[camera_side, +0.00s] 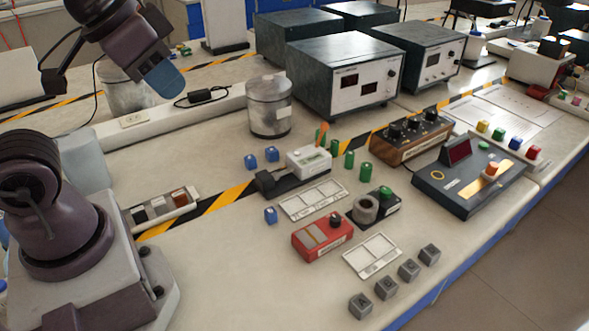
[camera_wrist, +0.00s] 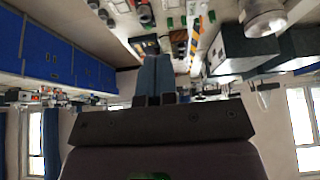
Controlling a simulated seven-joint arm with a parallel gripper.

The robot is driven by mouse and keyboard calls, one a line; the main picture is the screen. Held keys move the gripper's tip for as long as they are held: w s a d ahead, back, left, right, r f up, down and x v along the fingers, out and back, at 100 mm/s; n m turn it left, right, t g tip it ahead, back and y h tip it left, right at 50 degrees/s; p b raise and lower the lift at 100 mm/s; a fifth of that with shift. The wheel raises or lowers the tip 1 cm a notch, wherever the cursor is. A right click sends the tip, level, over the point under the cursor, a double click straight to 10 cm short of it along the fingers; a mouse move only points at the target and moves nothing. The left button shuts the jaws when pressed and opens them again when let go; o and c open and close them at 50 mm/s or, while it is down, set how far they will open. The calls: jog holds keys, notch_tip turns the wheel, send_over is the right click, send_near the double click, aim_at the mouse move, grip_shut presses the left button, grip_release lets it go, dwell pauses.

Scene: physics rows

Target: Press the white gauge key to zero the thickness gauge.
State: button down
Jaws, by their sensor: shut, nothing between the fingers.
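My gripper (camera_side: 165,82) is raised at the upper left in the side view, well above the bench and apart from everything on it. Its blue fingers are together and empty; they also show in the wrist view (camera_wrist: 153,72). A small white device with a dark base (camera_side: 308,160), which looks like the thickness gauge, sits mid-bench, to the right of and below my gripper in the picture.
A metal canister (camera_side: 269,110) stands behind the white device, with dark instrument boxes (camera_side: 343,75) beyond. A red box (camera_side: 322,238), a wooden knob box (camera_side: 410,138) and a dark console (camera_side: 468,178) stand around it. Small blue, green and grey blocks are scattered nearby.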

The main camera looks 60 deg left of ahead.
dwell(0.4)
jog(key=n+t+y, duration=0.2)
jog(key=n+t, duration=0.1)
jog(key=n, duration=0.8)
send_over(295, 152)
notch_tip(295, 152, down, 18)
jog(key=shift+s+f, duration=0.1)
jog(key=shift+f, duration=0.1)
jog(key=shift+f, duration=4.4)
